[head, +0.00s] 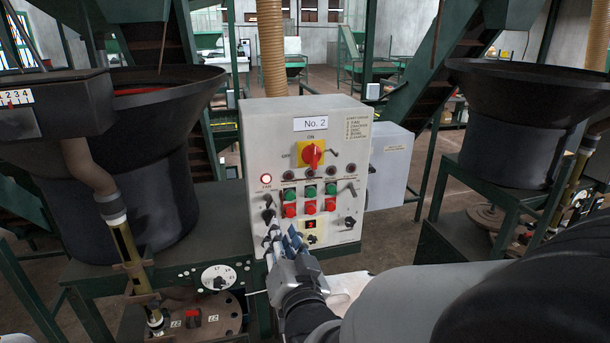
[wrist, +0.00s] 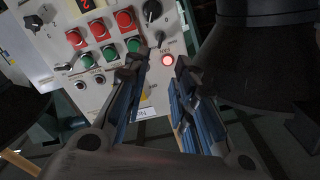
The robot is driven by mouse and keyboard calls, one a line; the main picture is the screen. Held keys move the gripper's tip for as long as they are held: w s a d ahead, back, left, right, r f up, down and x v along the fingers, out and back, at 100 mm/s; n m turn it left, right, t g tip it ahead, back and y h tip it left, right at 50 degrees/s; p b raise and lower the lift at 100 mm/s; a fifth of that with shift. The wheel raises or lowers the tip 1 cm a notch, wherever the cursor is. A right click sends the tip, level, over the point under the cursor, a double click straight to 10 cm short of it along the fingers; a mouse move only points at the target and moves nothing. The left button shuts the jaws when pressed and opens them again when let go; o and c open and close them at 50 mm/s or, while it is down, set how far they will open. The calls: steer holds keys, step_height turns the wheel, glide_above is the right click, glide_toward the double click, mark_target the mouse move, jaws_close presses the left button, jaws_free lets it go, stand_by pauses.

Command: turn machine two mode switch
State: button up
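The grey control box labelled No. 2 (head: 330,123) faces me in the head view. Its left column has a lit red lamp (head: 265,180) and black rotary knobs (head: 267,200) below it. I cannot read which knob is the mode switch. My gripper (head: 282,236) is open and empty before the panel's lower left, hiding part of it. In the wrist view the panel appears upside down; two black knobs (wrist: 152,11) lie just beyond my open fingertips (wrist: 161,66), and the lit lamp (wrist: 168,60) shows between them. I see no clear contact.
The panel also carries a red main switch on a yellow plate (head: 311,155), green and red buttons (head: 310,206), and a black knob at lower right (head: 349,221). A dark hopper (head: 145,150) stands left, another (head: 515,115) right. A dial (head: 218,277) sits at lower left.

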mark_target(271, 203)
steer(key=p+x, duration=0.1)
steer(key=x, duration=1.3)
jaws_close()
